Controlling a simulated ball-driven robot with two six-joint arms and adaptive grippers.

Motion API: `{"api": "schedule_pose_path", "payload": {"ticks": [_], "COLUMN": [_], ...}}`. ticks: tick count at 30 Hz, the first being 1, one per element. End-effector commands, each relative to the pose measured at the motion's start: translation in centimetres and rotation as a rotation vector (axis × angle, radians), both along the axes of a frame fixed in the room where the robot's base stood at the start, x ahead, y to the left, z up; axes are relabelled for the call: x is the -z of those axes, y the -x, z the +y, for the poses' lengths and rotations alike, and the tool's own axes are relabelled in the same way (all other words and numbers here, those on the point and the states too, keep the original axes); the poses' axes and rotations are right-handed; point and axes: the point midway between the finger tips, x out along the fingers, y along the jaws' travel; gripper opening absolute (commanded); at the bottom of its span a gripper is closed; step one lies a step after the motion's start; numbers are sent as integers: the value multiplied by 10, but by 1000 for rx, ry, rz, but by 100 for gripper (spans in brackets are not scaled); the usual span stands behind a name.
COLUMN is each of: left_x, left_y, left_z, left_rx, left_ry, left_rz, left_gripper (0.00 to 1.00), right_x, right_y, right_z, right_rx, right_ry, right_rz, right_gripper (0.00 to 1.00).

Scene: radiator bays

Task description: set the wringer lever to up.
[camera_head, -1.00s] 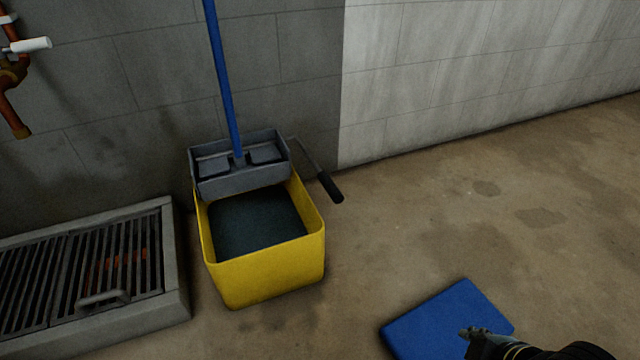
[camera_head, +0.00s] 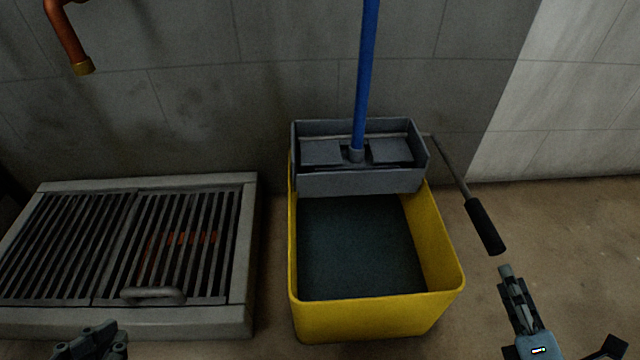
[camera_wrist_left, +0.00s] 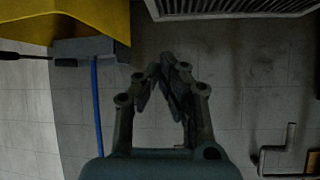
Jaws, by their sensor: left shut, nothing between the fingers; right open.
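The wringer (camera_head: 360,180) is a grey box on the back rim of a yellow mop bucket (camera_head: 375,320). Its lever (camera_head: 485,226) is a thin rod with a black grip, sloping down and outward from the wringer's right side. My right gripper (camera_head: 512,285) is open, just below the grip in the picture, with a small gap showing between them. My left gripper (camera_head: 90,343) is shut and empty at the bottom left, in front of the floor grate. In the left wrist view its fingers (camera_wrist_left: 168,68) meet, apart from the bucket (camera_wrist_left: 65,18) and wringer (camera_wrist_left: 90,48).
A blue mop handle (camera_head: 366,70) rises from the wringer. A barred floor grate (camera_head: 120,245) in a raised concrete frame lies left of the bucket. An orange pipe (camera_head: 68,40) hangs on the wall above it. Bare floor (camera_head: 570,235) lies right of the lever.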

Motion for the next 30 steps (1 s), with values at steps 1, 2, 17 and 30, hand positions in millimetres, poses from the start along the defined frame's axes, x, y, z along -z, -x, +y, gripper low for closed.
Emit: {"api": "schedule_pose_path", "payload": {"ticks": [1,2,17,30], "left_x": [8,10,8,-73], "left_y": [6,7,10,-59], "left_z": [0,0,-3,-12], "left_rx": [-1,-1,12,54], "left_ry": [0,1,6,5], "left_rz": [15,20,-101,-486], "left_gripper": [0,0,0,0], "right_x": [5,5,5,5], "right_y": [-4,-6,-45,-87], "right_z": [0,0,0,1], "right_rx": [0,0,-1,-2], "right_ry": [0,0,-1,-2], "right_rz": [-2,-6,-16,-16], "right_gripper": [53,53,53,53]}}
